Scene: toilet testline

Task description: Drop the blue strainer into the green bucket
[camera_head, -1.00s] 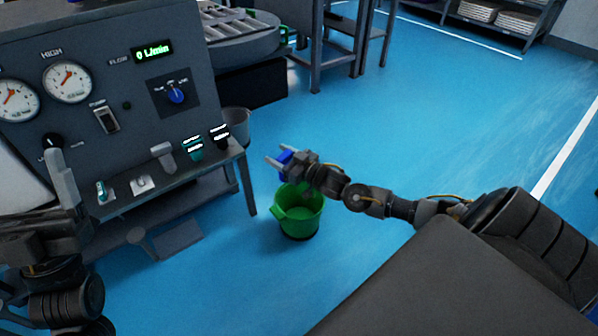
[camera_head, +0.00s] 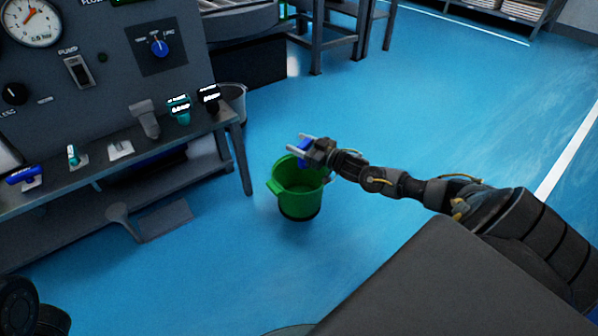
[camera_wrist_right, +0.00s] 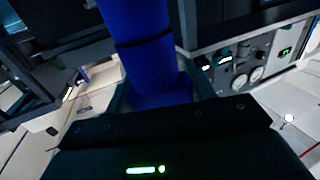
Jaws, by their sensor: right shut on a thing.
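The green bucket (camera_head: 296,191) stands upright on the blue floor, right of the bench, in the head view. My right gripper (camera_head: 303,149) is at the bucket's far right rim as pictured, shut on a blue thing (camera_head: 302,156), apparently the blue strainer. In the right wrist view the blue strainer (camera_wrist_right: 145,45) fills the upper middle, between the gripper's fingers. Most of its shape is hidden by the gripper or cut off. In the head view I cannot tell how high it is above the rim. My left gripper is out of view; only part of my left arm shows at the lower left.
The test bench (camera_head: 224,121) with panel and small tools stands on the left. A grey scoop-like item (camera_head: 119,214) is below the bench. The floor (camera_head: 450,120) to the right is clear.

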